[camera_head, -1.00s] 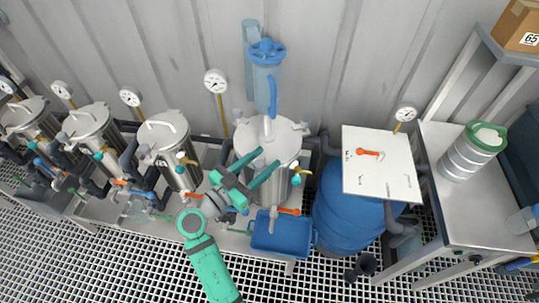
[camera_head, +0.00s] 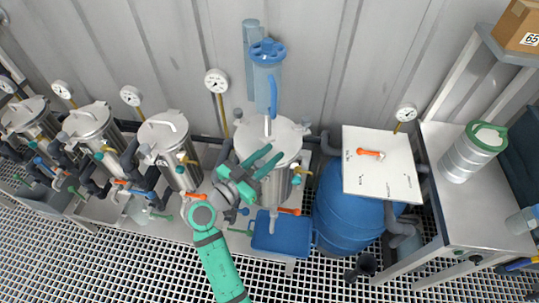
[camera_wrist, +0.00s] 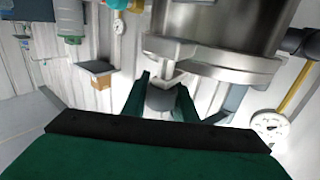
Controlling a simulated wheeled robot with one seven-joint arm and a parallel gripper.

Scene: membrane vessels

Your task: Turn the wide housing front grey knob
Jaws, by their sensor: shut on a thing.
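The wide housing (camera_head: 285,135) is a large steel vessel with a domed lid, in the middle of the head view. In the wrist view its steel body (camera_wrist: 205,35) and flange fill the top. The grey knob (camera_wrist: 162,98) sticks out below the flange, between the two green fingers of my gripper (camera_wrist: 161,103). My gripper is shut on this knob. In the head view my gripper (camera_head: 264,163) reaches the front of the housing from the lower left, and its hand and fingers hide the knob there.
Narrower steel housings (camera_head: 168,140) stand to the left with pipes and valves. A blue bin (camera_head: 280,238) sits below the housing. A blue barrel (camera_head: 345,215) and a white panel (camera_head: 385,185) are to the right. A gauge (camera_head: 217,82) stands behind.

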